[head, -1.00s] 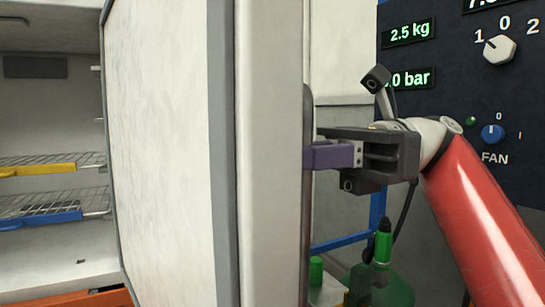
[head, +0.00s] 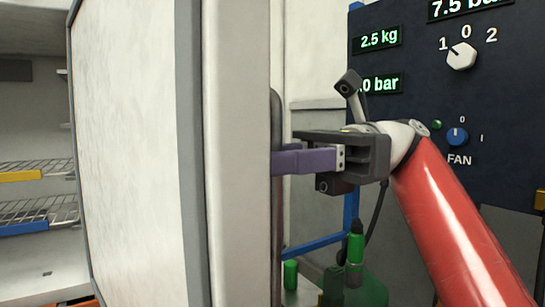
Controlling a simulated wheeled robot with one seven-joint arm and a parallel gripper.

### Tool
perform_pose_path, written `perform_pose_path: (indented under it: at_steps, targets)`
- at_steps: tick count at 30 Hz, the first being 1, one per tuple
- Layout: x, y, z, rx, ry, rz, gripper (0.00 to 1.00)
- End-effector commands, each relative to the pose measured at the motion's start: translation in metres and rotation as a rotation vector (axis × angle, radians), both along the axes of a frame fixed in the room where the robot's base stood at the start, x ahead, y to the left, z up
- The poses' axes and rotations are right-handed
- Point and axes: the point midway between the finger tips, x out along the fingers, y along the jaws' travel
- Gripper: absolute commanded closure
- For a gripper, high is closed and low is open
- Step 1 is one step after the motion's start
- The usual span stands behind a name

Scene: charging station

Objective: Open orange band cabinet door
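The cabinet door (head: 140,150) stands open, its pale inner panel and grey seal facing me at the left. The door's edge (head: 238,150) runs upright near the middle. A dark upright handle (head: 277,115) is on the door's outer side. My gripper (head: 280,161), with purple fingers, is at this handle from the right. The fingertips are partly hidden behind the door edge, so I cannot tell whether they close on the handle. The cabinet interior (head: 25,110) shows at the far left. An orange strip (head: 82,303) shows at the cabinet's bottom.
Wire shelves with a yellow strip (head: 20,176) and a blue strip (head: 24,228) are inside the cabinet. A dark control panel (head: 490,110) with knobs and displays stands at the right. A green bottle (head: 372,291) and a blue frame (head: 318,243) are below my gripper.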

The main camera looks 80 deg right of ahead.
Motion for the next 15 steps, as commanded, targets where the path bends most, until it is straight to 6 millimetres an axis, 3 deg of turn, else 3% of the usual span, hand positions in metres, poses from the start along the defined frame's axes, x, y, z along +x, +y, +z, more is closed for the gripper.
perform_pose_path:
  at_steps: [9,15]
  targets:
    - [-0.04,-0.035,0.0,-0.002,-0.006,0.001,0.65]
    - [-0.052,-0.045,0.0,-0.001,-0.005,0.0,0.65]
